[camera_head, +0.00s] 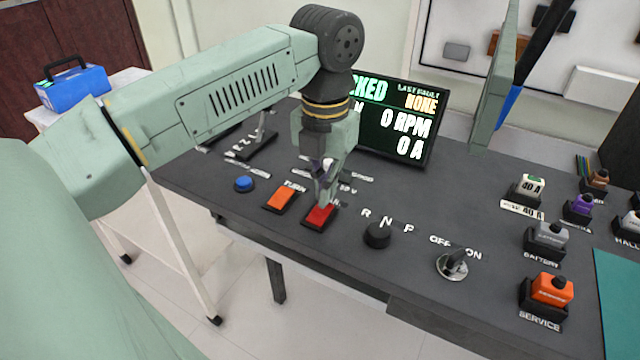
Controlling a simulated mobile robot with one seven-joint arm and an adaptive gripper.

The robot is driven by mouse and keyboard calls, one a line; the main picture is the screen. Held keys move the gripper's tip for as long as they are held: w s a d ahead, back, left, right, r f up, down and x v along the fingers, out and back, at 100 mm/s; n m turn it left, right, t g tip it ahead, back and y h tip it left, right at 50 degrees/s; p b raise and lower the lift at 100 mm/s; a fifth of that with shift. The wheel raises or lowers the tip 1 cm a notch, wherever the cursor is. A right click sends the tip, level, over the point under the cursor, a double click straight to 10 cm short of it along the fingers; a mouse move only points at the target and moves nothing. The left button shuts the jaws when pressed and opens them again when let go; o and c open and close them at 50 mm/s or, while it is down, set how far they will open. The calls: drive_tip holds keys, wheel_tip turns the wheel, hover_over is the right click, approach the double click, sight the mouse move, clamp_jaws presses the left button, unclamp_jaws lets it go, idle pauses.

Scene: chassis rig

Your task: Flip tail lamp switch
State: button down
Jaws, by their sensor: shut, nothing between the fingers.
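My gripper (324,201) points down at the console, with its fingers closed together. Its tips are at the far edge of a red rocker switch (320,216); I cannot tell whether they touch it. The label behind the red switch is mostly hidden by my gripper, so I cannot read it as the tail lamp. To its left is an orange rocker switch (281,200) with a label reading TURN. Whether the red rocker is tipped on or off is too small to tell.
On the dark console (440,205) are a blue button (244,184), a black R N P knob (377,235) and an OFF/ON key switch (452,264). A display (400,125) stands behind. Several plugs, including an orange SERVICE one (551,290), stand at right. A green panel (494,85) rises at the back.

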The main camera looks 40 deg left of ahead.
drive_tip(key=shift+f+b, duration=0.85)
drive_tip(key=shift+f, duration=0.25)
idle(0.3)
drive_tip(key=shift+r+p, duration=2.4)
drive_tip(key=shift+r, duration=1.15)
